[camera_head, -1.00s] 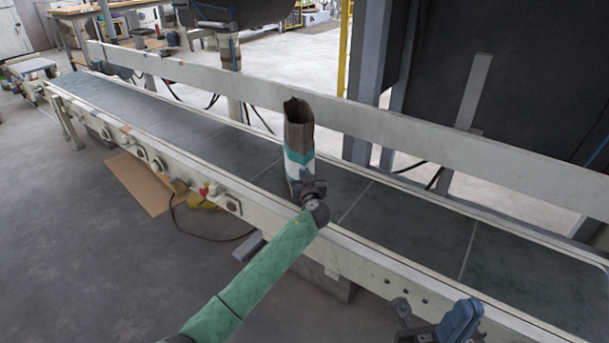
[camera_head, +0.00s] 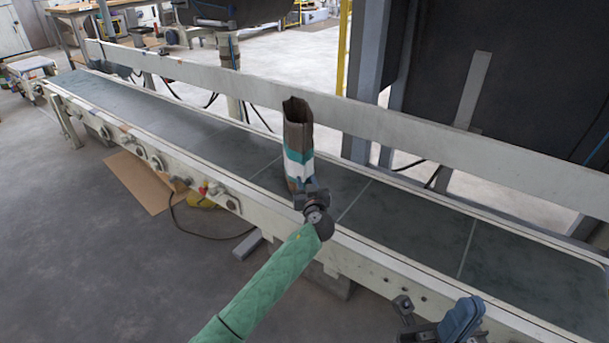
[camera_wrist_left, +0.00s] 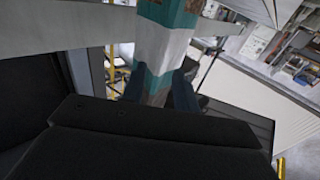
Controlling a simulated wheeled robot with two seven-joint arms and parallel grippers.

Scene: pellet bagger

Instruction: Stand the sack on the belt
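The sack (camera_head: 297,135) is a tall, narrow brown bag with teal and white bands and an open top. It stands close to upright on the dark belt (camera_head: 400,225), near its near edge. My left gripper (camera_head: 306,187) is at the sack's lower part, on the near side. In the left wrist view the sack (camera_wrist_left: 165,45) shows between the two dark blue fingers (camera_wrist_left: 158,92), which look parted around it; the sack's foot is hidden. My right gripper (camera_head: 462,318) is empty at the lower right, by the conveyor's near rail; its finger gap is unclear.
A pale guard rail (camera_head: 400,130) runs along the belt's far side, behind the sack. The near rail (camera_head: 390,280) carries rollers and fittings. The belt is clear on both sides of the sack. A large dark machine (camera_head: 530,90) stands behind.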

